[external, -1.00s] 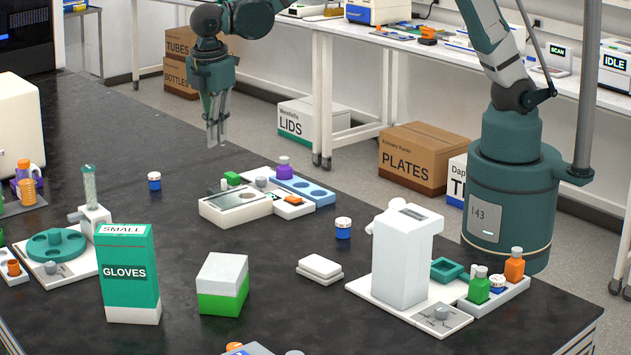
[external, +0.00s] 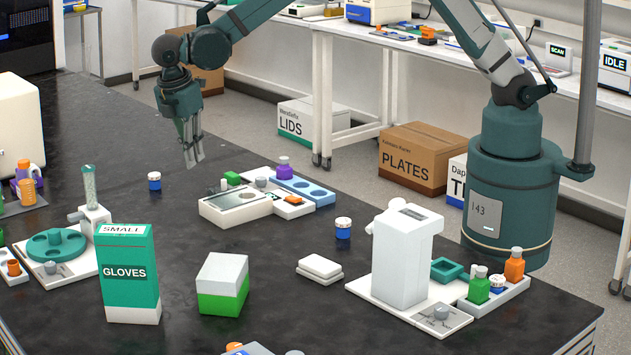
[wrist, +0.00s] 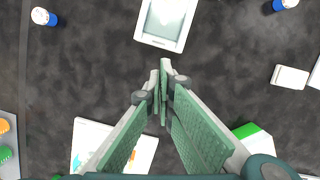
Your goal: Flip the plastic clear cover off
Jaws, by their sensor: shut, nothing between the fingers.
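A flat white device (external: 222,212) sits on the black bench with a pale, glassy-looking panel (external: 238,198) on top. This panel looks like the clear cover and appears lying flat; its edges are too small to make out. In the wrist view the same device (wrist: 180,43) is at the top centre, with the pale panel (wrist: 168,15) facing up, cut off by the frame edge. My gripper (external: 194,160) is shut and empty, above the bench, pointing down behind and left of the device in the external view. Its fingertips (wrist: 164,66) show just below the device in the wrist view.
Small blue jars (external: 154,181) and (external: 343,229) stand either side. A glove box (external: 130,285) and a green-white box (external: 222,285) stand in front. Bench around the device is mostly bare.

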